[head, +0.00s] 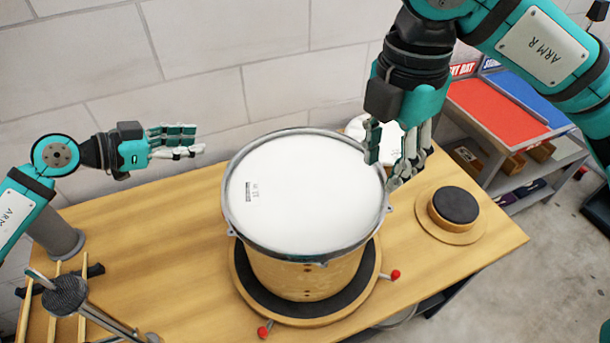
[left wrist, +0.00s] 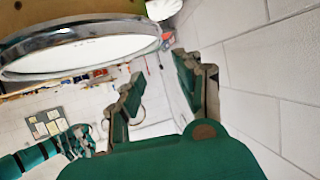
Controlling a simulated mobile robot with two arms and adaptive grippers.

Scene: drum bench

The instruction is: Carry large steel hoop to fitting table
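The large steel hoop (head: 232,222) is a silver ring around the white head (head: 300,190) of a wooden drum (head: 305,278). It also shows upside down at the upper left of the left wrist view (left wrist: 95,57). My left gripper (head: 199,140) is left of the hoop, apart from it, with its fingers spread and nothing between them. In the left wrist view the left fingers (left wrist: 158,72) also stand apart. My right gripper (head: 382,172) hangs by the hoop's right rim with a gap between its fingers. I cannot tell whether it touches the rim.
The drum stands on a round dark-topped turntable (head: 245,287) with red knobs on a wooden bench (head: 150,240). A small black pad (head: 456,206) sits at the right, and a smaller white disc (head: 356,125) behind. A red-and-blue shelf (head: 500,115) stands beyond.

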